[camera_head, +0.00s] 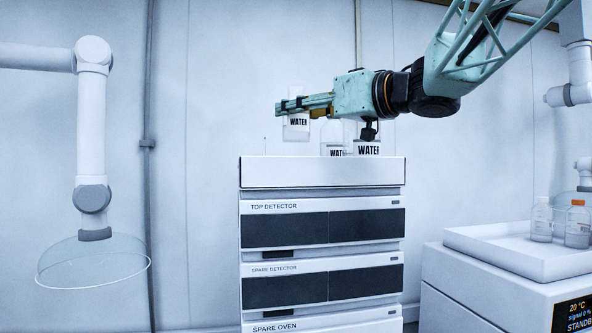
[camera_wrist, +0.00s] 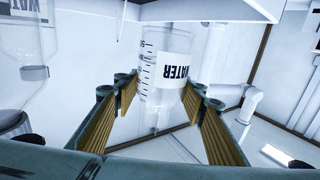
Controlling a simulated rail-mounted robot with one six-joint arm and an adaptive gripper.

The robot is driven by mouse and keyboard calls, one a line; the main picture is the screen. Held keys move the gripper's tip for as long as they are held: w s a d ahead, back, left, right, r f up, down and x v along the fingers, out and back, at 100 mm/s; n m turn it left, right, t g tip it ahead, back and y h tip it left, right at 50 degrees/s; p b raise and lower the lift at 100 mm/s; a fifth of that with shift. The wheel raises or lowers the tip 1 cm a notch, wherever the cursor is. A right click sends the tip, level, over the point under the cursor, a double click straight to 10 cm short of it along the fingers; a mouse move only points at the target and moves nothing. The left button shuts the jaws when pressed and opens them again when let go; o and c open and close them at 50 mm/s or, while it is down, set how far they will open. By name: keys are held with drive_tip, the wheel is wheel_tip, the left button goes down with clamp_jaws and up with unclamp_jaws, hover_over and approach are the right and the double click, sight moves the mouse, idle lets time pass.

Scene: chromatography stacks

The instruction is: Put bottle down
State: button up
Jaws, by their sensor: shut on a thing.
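A clear bottle with a white WATER label (camera_head: 298,123) is held at the tips of my gripper (camera_head: 284,106). It hangs upright, its base a little above the rim of the white tray (camera_head: 322,173) on the stack. In the wrist view, the picture is upside down and the held bottle (camera_wrist: 166,72) is between the two padded fingers of my gripper (camera_wrist: 160,92). My gripper is shut on it. Any contact below the bottle cannot be seen.
Two more WATER bottles (camera_head: 333,137) (camera_head: 368,148) stand in the tray to the right, partly hidden by its rim and my arm. The tray's left part looks clear. At right, another tray (camera_head: 500,250) holds bottles. An extraction hood (camera_head: 92,262) hangs at left.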

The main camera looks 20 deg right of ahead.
sight(296, 134)
drive_tip(key=shift+f, duration=2.9)
drive_tip(key=shift+f+b, duration=0.3)
drive_tip(key=shift+f, duration=1.6)
drive_tip(key=shift+f, duration=0.1)
drive_tip(key=o, duration=1)
drive_tip(key=shift+o, duration=0.2)
